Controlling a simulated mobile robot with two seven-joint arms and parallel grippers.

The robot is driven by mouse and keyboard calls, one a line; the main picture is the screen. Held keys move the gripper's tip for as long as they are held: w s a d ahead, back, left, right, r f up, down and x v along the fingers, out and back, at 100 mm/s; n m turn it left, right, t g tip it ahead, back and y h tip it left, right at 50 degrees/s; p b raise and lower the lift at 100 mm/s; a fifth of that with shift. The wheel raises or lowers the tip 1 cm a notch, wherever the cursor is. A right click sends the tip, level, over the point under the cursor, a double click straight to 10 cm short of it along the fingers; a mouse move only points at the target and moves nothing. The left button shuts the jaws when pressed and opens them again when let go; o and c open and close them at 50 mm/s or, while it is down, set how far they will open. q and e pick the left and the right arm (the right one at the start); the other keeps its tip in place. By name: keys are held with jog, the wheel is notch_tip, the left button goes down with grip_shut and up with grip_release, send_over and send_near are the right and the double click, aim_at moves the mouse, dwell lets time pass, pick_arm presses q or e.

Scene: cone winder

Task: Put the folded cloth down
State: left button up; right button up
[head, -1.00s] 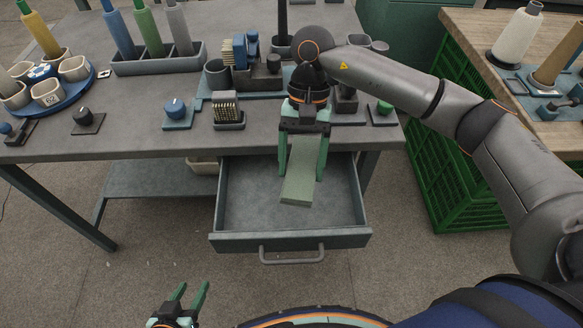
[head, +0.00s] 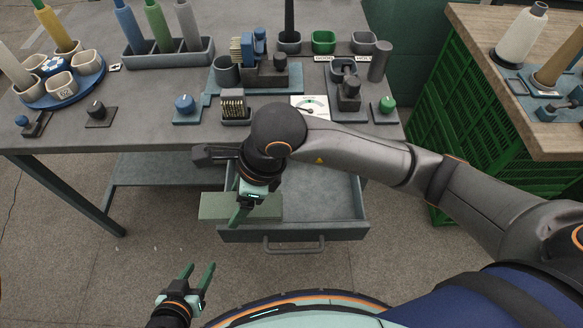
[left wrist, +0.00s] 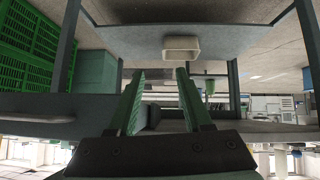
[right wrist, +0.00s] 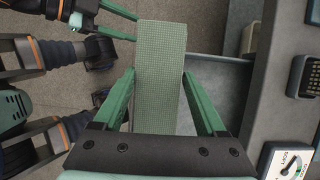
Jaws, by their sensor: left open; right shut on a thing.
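The folded cloth (head: 268,206) is a pale green flat strip. My right gripper (head: 246,208) is shut on it and holds it level, over the front left part of the open drawer (head: 320,234). The cloth's left end sticks out past the drawer's side. In the right wrist view the cloth (right wrist: 160,60) lies between the two green fingers and hides part of the drawer. My left gripper (head: 198,272) is open and empty, low in front of the table and left of the drawer. Its spread fingers also show in the left wrist view (left wrist: 160,78).
The grey table (head: 150,135) carries a blue turntable (head: 85,92) with cups, a tray of spools (head: 170,62), knobs and a dial (head: 310,107). A green crate (head: 470,120) stands at the right. The visible drawer floor is bare.

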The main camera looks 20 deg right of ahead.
jog(key=w+d+f, duration=0.2)
jog(key=d, duration=0.1)
jog(key=w+d+f, duration=0.2)
jog(key=d+f, duration=0.1)
jog(key=d, duration=0.1)
jog(key=w+d+f, duration=0.2)
jog(key=d+f, duration=0.1)
jog(key=shift+w+d+f+b, duration=0.1)
jog(key=shift+d+f+b, duration=0.1)
jog(key=shift+d+b, duration=0.2)
jog(key=shift+w+d+f, duration=0.3)
jog(key=shift+d+f, duration=0.15)
jog(key=shift+f, duration=0.2)
jog(key=shift+d+f, duration=0.1)
jog(key=shift+f, duration=1.55)
jog(key=o, duration=1.3)
jog(key=shift+b, duration=0.3)
jog(key=p+v, duration=0.1)
jog(key=v, duration=1.1)
